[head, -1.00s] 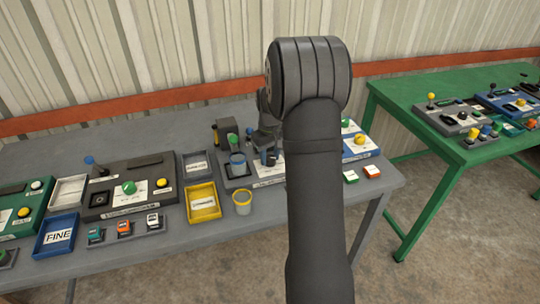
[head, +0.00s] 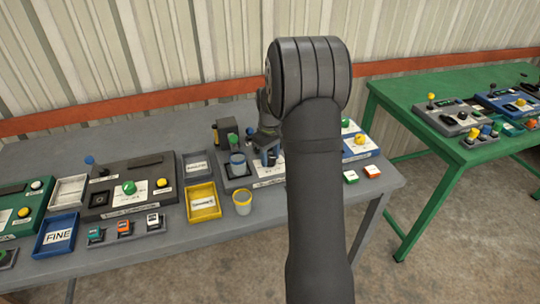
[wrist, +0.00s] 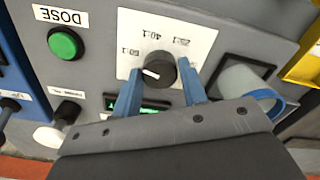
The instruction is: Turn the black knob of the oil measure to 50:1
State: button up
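The oil measure is a grey panel; it shows in the wrist view (wrist: 95,78) and, partly behind my arm, in the head view (head: 240,182). Its black knob (wrist: 158,70) sits on a white dial plate (wrist: 190,28) with ratio labels. The leftmost label looks like 50:1, 40:1 is at the top and 25:1 is to the right. The knob's white mark points left, a little below the leftmost label. My gripper (wrist: 159,68) has its blue fingers on either side of the knob, open, with small gaps to it. A green display (wrist: 138,105) is partly hidden by the gripper.
A green button (wrist: 65,43) under the DOSE label is left of the dial. A blue-rimmed cup (wrist: 250,88) stands close to the right finger. In the head view, a yellow tray (head: 203,203) and a small yellow-rimmed cup (head: 242,200) stand in front.

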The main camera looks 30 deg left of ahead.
aim_at(270, 158)
jog(key=o, duration=0.3)
notch_tip(270, 158, up, 17)
jog(key=shift+r, duration=0.2)
dwell(0.4)
jog(key=shift+f, duration=0.15)
notch_tip(270, 158, down, 17)
jog(key=shift+f, duration=0.1)
dwell(0.6)
